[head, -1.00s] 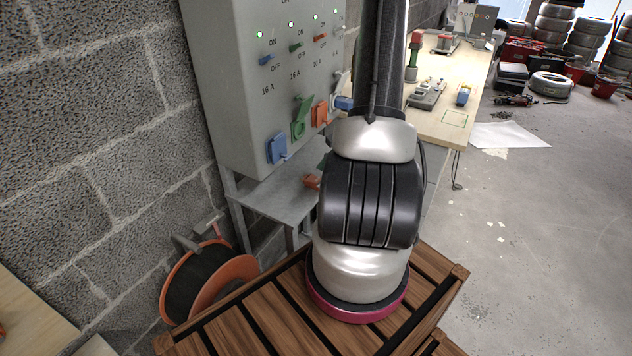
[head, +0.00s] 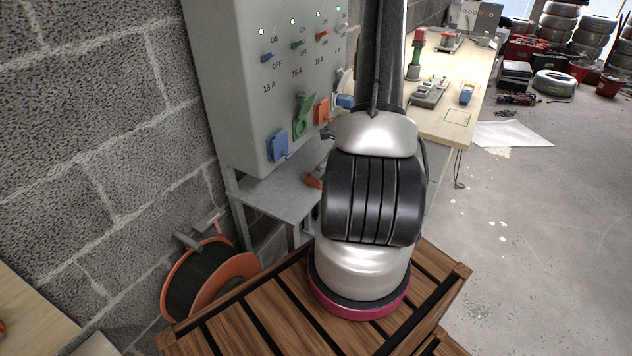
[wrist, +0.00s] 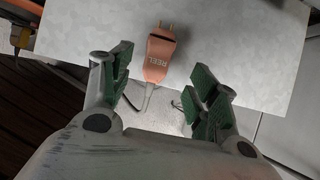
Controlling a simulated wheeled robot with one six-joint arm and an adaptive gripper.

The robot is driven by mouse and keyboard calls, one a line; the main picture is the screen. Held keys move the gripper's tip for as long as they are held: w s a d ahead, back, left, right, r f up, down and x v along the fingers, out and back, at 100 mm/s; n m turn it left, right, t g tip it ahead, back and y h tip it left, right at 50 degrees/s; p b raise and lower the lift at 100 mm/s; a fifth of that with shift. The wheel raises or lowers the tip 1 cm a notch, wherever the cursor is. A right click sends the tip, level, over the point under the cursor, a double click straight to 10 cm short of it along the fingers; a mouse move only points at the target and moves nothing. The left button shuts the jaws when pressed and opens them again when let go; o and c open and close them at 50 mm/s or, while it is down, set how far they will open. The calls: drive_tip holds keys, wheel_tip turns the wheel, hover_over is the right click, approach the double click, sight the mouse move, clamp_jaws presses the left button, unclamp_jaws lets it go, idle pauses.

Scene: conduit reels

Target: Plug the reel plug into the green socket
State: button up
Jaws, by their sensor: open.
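The reel plug (wrist: 158,55) is orange, marked REEL, with two prongs pointing to the top of the wrist view. It lies on a grey shelf (wrist: 240,45), its thin cord running back toward me. In the head view the plug (head: 313,181) shows only partly beside my arm. My gripper (wrist: 160,95) is open, its green-padded fingers apart on either side of the cord end, with the plug ahead and nothing held. In the head view the gripper is mostly hidden behind my arm. The green socket (head: 303,124) is on the grey panel, between the blue socket (head: 278,146) and an orange one.
The grey panel (head: 230,90) stands above the shelf, with switches and lamps over the sockets. The orange cable reel (head: 236,270) hangs on the block wall at lower left. A wooden workbench (head: 450,120) with tools lies beyond my arm. The floor at right is mostly clear.

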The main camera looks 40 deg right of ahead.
sight(318, 177)
drive_tip(key=x, duration=0.5)
drive_tip(key=shift+w+a, duration=0.25)
drive_tip(key=shift+a, duration=0.05)
drive_tip(key=c, duration=1.1)
drive_tip(key=shift+r, duration=0.2)
drive_tip(key=shift+r, duration=0.6)
wheel_tip(318, 177, up, 2)
drive_tip(key=shift+r, duration=0.15)
drive_tip(key=s+d, duration=0.2)
drive_tip(key=s, duration=0.3)
drive_tip(key=s+d, duration=0.2)
drive_tip(key=s, duration=0.4)
drive_tip(key=s+d, duration=0.2)
drive_tip(key=s, duration=0.4)
